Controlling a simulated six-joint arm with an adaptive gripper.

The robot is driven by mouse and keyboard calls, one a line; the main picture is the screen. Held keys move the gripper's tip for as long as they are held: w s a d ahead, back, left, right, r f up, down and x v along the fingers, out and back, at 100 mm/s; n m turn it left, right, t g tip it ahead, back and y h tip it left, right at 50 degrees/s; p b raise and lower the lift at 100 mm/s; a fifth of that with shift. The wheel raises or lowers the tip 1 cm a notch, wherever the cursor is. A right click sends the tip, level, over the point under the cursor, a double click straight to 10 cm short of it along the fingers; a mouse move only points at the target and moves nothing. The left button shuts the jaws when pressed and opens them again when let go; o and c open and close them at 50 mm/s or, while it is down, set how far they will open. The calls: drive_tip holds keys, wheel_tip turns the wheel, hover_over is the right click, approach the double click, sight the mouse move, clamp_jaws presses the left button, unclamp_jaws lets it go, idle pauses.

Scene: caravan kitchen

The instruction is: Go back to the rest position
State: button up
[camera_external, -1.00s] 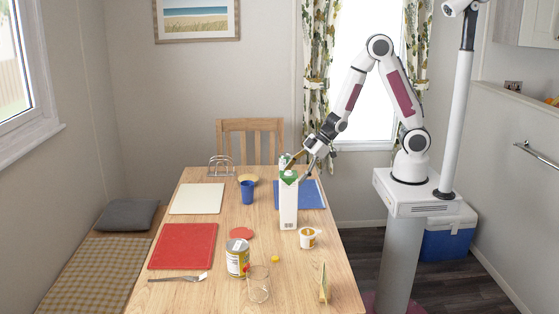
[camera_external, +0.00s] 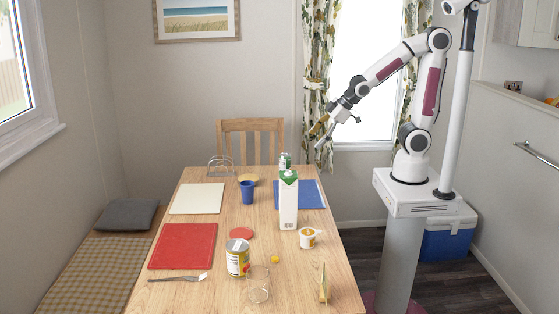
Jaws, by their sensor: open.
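My gripper (camera_external: 321,137) is open and empty. It hangs in the air in front of the curtain and window, above and to the right of the white carton with the green top (camera_external: 288,202). The carton stands upright on the wooden table (camera_external: 228,284), apart from my gripper. A second, similar carton top (camera_external: 284,161) shows behind it, mostly hidden.
The table holds a blue cup (camera_external: 247,192), a blue mat (camera_external: 311,195), a red mat (camera_external: 183,246), a white mat (camera_external: 197,199), a tin can (camera_external: 237,258), a clear glass (camera_external: 258,285) and a mug (camera_external: 309,238). The air around my gripper is clear.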

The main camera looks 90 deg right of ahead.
drive_tip(key=s+a+r+m, duration=0.1)
drive_tip(key=s+a+r, duration=0.2)
drive_tip(key=s, duration=0.5)
drive_tip(key=s+a+r+g+y, duration=0.1)
drive_tip(key=s+a+r, duration=0.2)
drive_tip(key=s, duration=0.5)
drive_tip(key=shift+s+r+m+g+y, duration=0.2)
drive_tip(key=shift+s+m+g+y, duration=0.1)
drive_tip(key=shift+s+m, duration=0.1)
